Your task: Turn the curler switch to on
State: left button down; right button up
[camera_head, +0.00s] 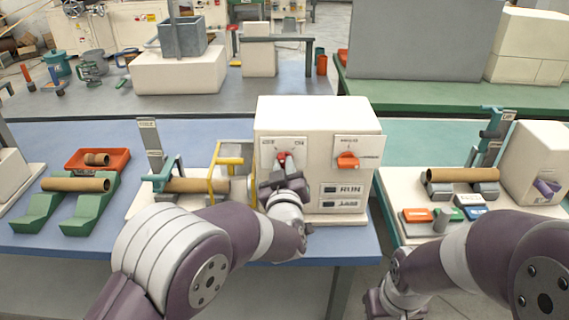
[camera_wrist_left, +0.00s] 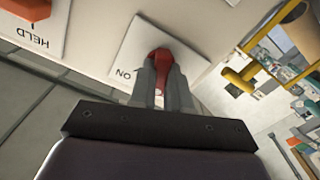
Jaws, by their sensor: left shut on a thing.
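The curler switch is a small red knob (camera_head: 282,158) on the left plate of the white machine box (camera_head: 300,114). My left gripper (camera_head: 283,166) is in front of it, with its fingers closed around the knob. In the left wrist view the red knob (camera_wrist_left: 161,56) sits between the two grey fingertips (camera_wrist_left: 161,78), and an ON label (camera_wrist_left: 125,72) shows on the plate beside them. The fingers partly hide the knob, so I cannot tell exactly where it points. My right arm shows at lower right, but its fingers are out of view.
An orange knob (camera_head: 348,160) is on the box's right plate, above the RUN panel (camera_head: 342,189). A yellow frame (camera_head: 226,160) stands close left of my left gripper, near a cardboard tube (camera_head: 198,185). A green bench (camera_head: 400,153) is to the right.

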pick_arm(q)
jog(key=m+p, duration=0.6)
jog(key=m, duration=0.6)
dwell(0.5)
jog(key=c, duration=1.1)
grip_release()
jog(key=s, duration=1.2)
jog(key=shift+s+b, duration=0.3)
jog(key=shift+s, duration=0.05)
